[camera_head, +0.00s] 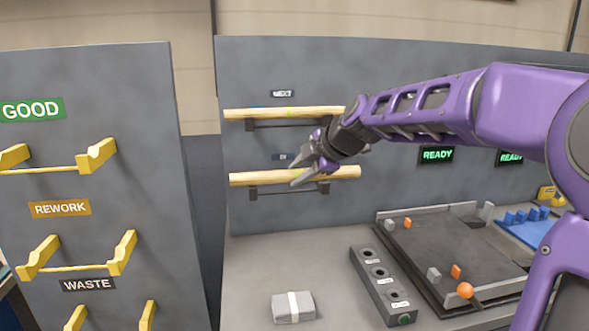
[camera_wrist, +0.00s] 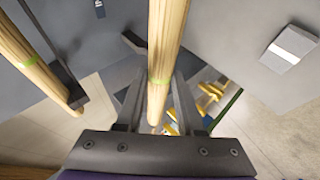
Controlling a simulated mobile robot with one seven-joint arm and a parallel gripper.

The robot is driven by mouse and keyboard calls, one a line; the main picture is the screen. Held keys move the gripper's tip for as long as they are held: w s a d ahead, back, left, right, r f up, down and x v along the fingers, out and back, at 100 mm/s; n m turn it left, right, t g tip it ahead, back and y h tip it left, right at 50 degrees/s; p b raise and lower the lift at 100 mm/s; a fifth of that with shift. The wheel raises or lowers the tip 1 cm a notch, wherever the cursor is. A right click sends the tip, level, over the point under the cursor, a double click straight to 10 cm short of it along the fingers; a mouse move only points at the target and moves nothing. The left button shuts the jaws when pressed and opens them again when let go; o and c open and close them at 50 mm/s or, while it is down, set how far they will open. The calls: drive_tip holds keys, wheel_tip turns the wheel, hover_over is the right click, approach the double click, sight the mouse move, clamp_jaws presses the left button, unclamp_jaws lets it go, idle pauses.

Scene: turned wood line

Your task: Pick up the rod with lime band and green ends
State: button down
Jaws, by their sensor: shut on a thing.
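A pale wooden rod (camera_head: 245,180) lies level at the lower bracket of the grey panel. In the wrist view this rod (camera_wrist: 160,100) runs between my fingers and has a lime band. My gripper (camera_head: 303,174) is shut on the rod near its middle, hiding part of it. The gripper also shows in the wrist view (camera_wrist: 161,68). I cannot tell whether the rod still touches its bracket. A second rod (camera_head: 255,114) with a green band rests on the upper bracket under the NEXT sign; it also shows in the wrist view (camera_wrist: 42,78). The end colours are not clear.
A panel (camera_head: 90,135) at left carries yellow cradles marked GOOD, REWORK and WASTE. On the bench below are a grey package (camera_head: 282,310), a block with several holes (camera_head: 375,271) and a dark tray (camera_head: 450,250). Bench space lies clear below the lower bracket.

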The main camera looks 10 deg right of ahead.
drive_tip(key=shift+s+p, duration=0.7)
drive_tip(key=shift+s, duration=2.75)
wheel_tip(320, 180, down, 17)
drive_tip(key=s+m+t+h, duration=0.1)
drive_tip(key=m+h, duration=0.1)
drive_tip(key=shift+d+r+m, duration=0.15)
drive_tip(key=shift+d+m, duration=0.15)
drive_tip(key=shift+d, duration=0.15)
drive_tip(key=shift+s, duration=0.2)
